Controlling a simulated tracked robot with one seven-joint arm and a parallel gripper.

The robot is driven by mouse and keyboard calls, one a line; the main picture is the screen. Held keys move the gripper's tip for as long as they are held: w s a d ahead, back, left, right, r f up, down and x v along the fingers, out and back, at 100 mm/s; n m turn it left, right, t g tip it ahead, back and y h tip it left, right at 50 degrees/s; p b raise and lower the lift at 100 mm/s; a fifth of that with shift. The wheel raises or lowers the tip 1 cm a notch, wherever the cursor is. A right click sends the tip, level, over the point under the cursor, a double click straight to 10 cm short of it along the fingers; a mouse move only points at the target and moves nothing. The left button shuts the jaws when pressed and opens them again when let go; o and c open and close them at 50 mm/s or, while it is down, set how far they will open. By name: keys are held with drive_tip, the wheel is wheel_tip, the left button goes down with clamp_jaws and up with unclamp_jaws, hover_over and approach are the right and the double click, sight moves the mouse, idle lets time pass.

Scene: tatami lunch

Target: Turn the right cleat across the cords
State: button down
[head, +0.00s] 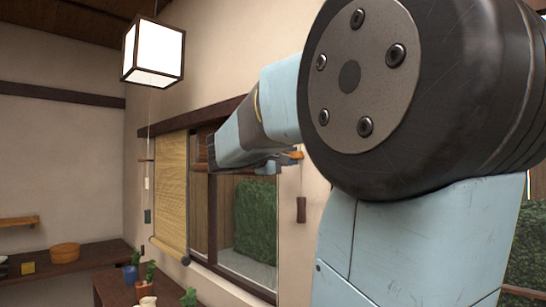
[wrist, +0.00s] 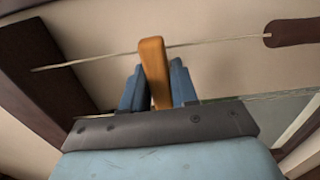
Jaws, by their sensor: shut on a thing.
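The right cleat is an orange wooden bar (wrist: 155,72) on the wall. It stands between the two blue fingers of my gripper (wrist: 158,88), which is shut on it. In the wrist view a pale cord (wrist: 210,42) runs crosswise at the bar's upper part, and the bar lies across the cord's line. In the head view the cleat (head: 297,155) shows as a small, roughly level orange bar at the tip of my gripper (head: 285,164), right of the window. A dark wooden cord pull (head: 301,209) hangs below it; it also shows in the wrist view (wrist: 292,33).
A bamboo blind (head: 172,192) hangs at the window's left. A lit paper lantern (head: 153,52) hangs from the ceiling. Potted plants (head: 147,280) stand on a low dark table (head: 108,284). My arm hides much of the head view's right side.

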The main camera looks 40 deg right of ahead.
drive_tip(key=shift+s+d+f+m, duration=0.1)
drive_tip(key=shift+f+m, duration=0.2)
drive_tip(key=c, duration=1)
unclamp_jaws()
drive_tip(key=shift+r, duration=0.1)
drive_tip(key=shift+o, duration=0.2)
drive_tip(key=shift+a, duration=0.5)
drive_tip(key=s+a, duration=0.1)
drive_tip(key=a, duration=1.1)
drive_tip(key=shift+s+a, duration=0.35)
drive_tip(key=shift+s, duration=0.05)
